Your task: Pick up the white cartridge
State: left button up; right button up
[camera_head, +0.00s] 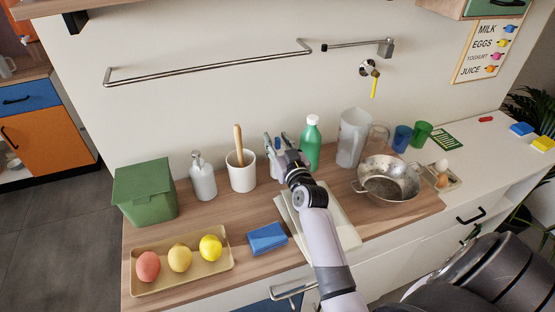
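My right gripper (276,146) is over the wooden counter, between the white utensil pot and the green bottle. Its fingers point away toward the wall and look spread apart. A small pale thing (276,172) shows just below and behind the gripper and may be the white cartridge. It is mostly hidden by the gripper and too small to make out. I cannot tell whether the fingers touch or hold it. My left gripper is not in view.
A white pot (241,177) with a wooden tool stands left of the gripper, and a green bottle (311,147) close right. A tall whitish pitcher (351,138) and a metal colander (388,190) stand further right. A tray (215,268) of fruit lies front left. A rail (210,68) runs above.

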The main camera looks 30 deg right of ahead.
jog(key=shift+c, duration=0.4)
grip_shut()
dwell(0.4)
